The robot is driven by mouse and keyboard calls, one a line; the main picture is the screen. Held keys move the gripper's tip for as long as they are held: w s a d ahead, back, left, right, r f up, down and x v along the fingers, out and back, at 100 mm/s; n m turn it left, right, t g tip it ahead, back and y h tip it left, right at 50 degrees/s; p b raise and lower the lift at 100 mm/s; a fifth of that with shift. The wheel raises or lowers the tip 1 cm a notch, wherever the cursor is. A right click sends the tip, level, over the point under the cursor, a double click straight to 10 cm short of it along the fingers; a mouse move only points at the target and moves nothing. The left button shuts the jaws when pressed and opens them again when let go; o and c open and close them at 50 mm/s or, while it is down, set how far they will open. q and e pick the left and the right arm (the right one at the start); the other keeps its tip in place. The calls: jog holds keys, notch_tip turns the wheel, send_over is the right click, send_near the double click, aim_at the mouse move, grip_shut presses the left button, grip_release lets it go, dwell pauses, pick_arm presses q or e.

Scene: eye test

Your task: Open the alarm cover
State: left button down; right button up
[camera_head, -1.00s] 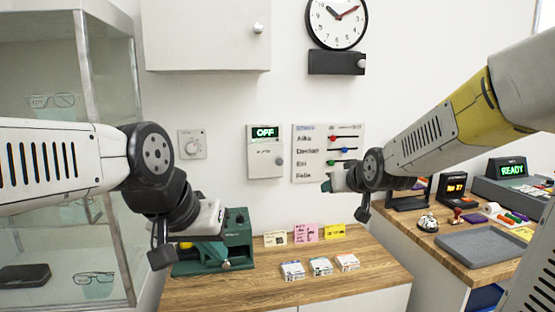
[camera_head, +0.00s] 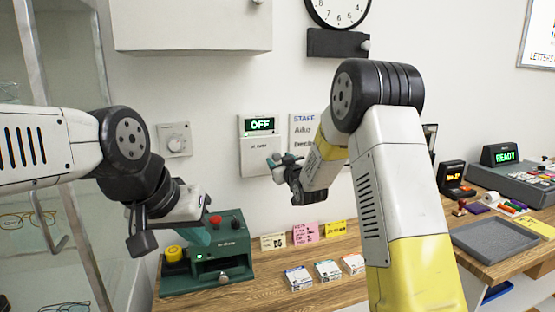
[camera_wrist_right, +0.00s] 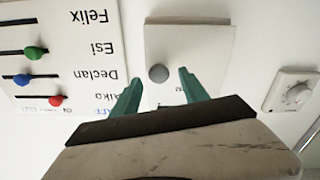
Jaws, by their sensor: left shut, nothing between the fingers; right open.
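The alarm box hangs on the wall in the head view, with a lit OFF display (camera_head: 261,125) above its white cover (camera_head: 256,158). The cover looks closed. In the right wrist view, which is upside down, the cover (camera_wrist_right: 190,45) has a round grey knob (camera_wrist_right: 158,73). My right gripper (camera_wrist_right: 160,77) is open there, its green fingers either side of the knob in the picture; I cannot tell whether they touch it. In the head view my right gripper (camera_head: 275,161) is at the cover's lower right and hides the knob. My left gripper (camera_head: 197,230) is shut and empty by the green machine.
The green machine (camera_head: 232,247) stands on the wooden counter (camera_head: 258,300), with cards and small boxes beside it. A wall dial (camera_head: 175,139) is left of the alarm box, a staff board (camera_head: 302,130) right of it. A white cabinet (camera_head: 190,25) hangs above.

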jog(key=shift+x, duration=1.2)
grip_shut()
dwell(0.6)
